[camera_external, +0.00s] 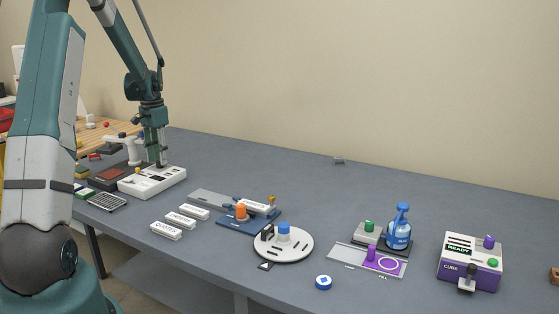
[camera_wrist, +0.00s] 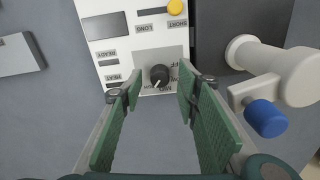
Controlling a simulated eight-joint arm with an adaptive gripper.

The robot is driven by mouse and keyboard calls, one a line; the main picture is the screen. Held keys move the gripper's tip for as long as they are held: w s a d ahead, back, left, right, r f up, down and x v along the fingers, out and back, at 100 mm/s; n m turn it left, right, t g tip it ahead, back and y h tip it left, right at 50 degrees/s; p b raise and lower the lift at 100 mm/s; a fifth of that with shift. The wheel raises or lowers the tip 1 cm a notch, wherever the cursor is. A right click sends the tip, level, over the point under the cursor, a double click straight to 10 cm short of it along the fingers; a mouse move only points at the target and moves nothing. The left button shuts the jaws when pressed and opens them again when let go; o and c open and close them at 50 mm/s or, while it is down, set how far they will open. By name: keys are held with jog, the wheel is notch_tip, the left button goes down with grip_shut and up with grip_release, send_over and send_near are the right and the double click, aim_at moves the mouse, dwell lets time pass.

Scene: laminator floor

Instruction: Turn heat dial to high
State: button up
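The heat dial (camera_wrist: 159,74) is a small round black knob with a white pointer mark, on a grey panel of a white machine (camera_wrist: 130,45). The pointer seems to face toward the bottom of the wrist view, slightly left. Lettering around the dial is upside down; OFF shows at its right, the rest is partly hidden. My gripper (camera_wrist: 160,87) is open, its green fingers on either side of the dial, with visible gaps. In the external view my gripper (camera_external: 157,158) points down over the white machine (camera_external: 150,183); the dial is too small to tell there.
The white machine also has a yellow button (camera_wrist: 175,6) and READY and HEAT lamps. A calculator-like keypad (camera_external: 107,202) and several labelled blocks (camera_external: 180,220) lie in front on the grey table.

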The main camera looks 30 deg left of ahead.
notch_tip(320, 180, up, 11)
jog(key=shift+r, duration=0.15)
dwell(0.4)
jog(key=shift+o, duration=0.2)
jog(key=shift+p, duration=0.35)
notch_tip(320, 180, down, 5)
jog(key=n+p, duration=0.3)
jog(key=p, duration=0.4)
jog(key=shift+f, duration=3.95)
jog(key=shift+c, duration=0.3)
